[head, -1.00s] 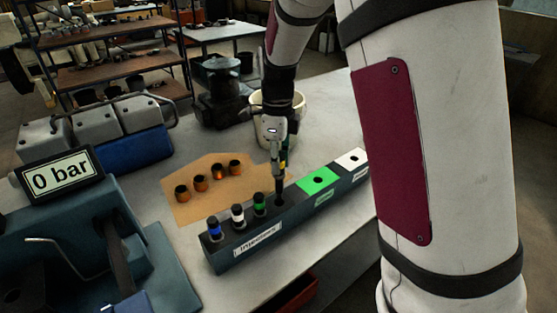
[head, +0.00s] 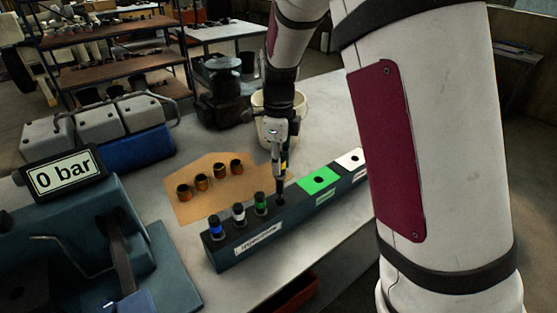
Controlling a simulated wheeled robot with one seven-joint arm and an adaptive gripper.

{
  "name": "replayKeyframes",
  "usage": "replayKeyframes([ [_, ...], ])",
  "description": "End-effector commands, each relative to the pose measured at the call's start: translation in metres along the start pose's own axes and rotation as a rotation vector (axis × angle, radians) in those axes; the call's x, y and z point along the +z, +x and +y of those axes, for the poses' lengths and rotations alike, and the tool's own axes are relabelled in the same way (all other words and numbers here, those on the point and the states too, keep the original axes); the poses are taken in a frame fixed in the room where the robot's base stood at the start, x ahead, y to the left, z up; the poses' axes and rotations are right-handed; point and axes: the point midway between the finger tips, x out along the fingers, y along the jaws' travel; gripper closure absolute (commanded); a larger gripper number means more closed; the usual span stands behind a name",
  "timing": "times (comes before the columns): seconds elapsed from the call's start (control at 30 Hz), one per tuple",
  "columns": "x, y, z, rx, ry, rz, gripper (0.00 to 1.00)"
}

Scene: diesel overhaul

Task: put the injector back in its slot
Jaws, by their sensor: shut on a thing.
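The dark injector rack (head: 222,256), labelled "injectors", stands on the grey bench. Three capped injectors stand upright in its left part: blue (head: 215,226), white (head: 238,214) and green (head: 261,203). My gripper (head: 281,166) is shut on an injector (head: 280,190) with a yellow band, held nearly upright just right of the green-capped one. The injector's dark lower end meets the rack's top there. I cannot tell how deep it sits in the slot. Parts of the injector are hidden by the fingers.
The rack's right part has a green plate (head: 317,181) and a white plate (head: 349,160), each with a hole. Several copper-coloured sleeves (head: 201,183) stand on brown card (head: 190,208). A cream bucket (head: 262,131) is behind my gripper. A display (head: 64,179) reads 0 bar.

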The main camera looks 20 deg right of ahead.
Motion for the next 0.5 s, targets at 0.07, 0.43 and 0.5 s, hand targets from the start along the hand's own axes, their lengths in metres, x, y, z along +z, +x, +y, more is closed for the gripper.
replayKeyframes([
  [0.07, 0.000, 0.003, 0.000, 0.000, 0.000, 0.000, 1.00],
  [0.43, 0.000, 0.014, 0.000, 0.000, 0.000, 0.000, 1.00],
  [0.5, 0.000, 0.017, 0.000, 0.000, 0.000, 0.000, 1.00],
])
